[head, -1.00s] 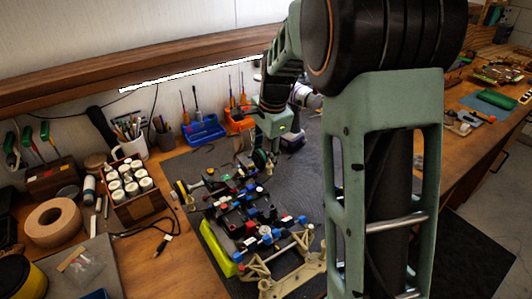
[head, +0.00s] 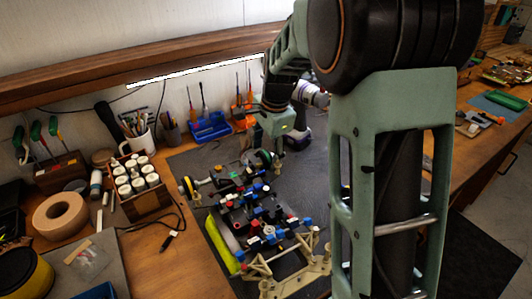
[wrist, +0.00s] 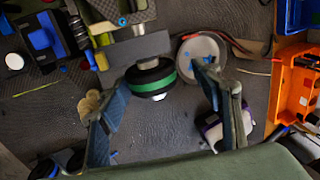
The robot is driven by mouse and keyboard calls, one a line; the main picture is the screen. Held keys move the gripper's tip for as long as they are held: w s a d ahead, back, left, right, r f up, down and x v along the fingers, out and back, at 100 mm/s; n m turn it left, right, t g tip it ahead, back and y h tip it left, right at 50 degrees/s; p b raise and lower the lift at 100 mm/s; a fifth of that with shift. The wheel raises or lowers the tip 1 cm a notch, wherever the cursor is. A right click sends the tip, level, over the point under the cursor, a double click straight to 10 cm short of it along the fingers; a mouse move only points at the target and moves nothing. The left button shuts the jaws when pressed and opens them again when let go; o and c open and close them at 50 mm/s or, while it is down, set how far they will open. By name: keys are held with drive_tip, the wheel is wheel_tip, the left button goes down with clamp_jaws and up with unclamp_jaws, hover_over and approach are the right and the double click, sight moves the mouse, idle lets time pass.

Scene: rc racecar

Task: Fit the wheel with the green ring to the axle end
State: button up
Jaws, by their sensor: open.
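The wheel with the green ring (wrist: 152,80) is black and stands at the car's corner, against a grey block with a short stub in the wrist view. It also shows in the head view (head: 263,157). I cannot tell how far it sits on the axle end, which the wheel and block hide. My gripper (wrist: 150,87) is open, with one finger left and one right of the wheel, both apart from it. In the head view my arm hides much of the gripper.
A white disc (wrist: 203,52) lies by my right finger. Orange (wrist: 292,85) and blue (head: 209,128) bins stand behind. The mat in front of the wheel is mostly clear.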

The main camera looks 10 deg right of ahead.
sight(271, 158)
drive_tip(key=shift+s, duration=0.1)
drive_tip(key=v, duration=1.2)
drive_tip(key=shift+d, duration=0.1)
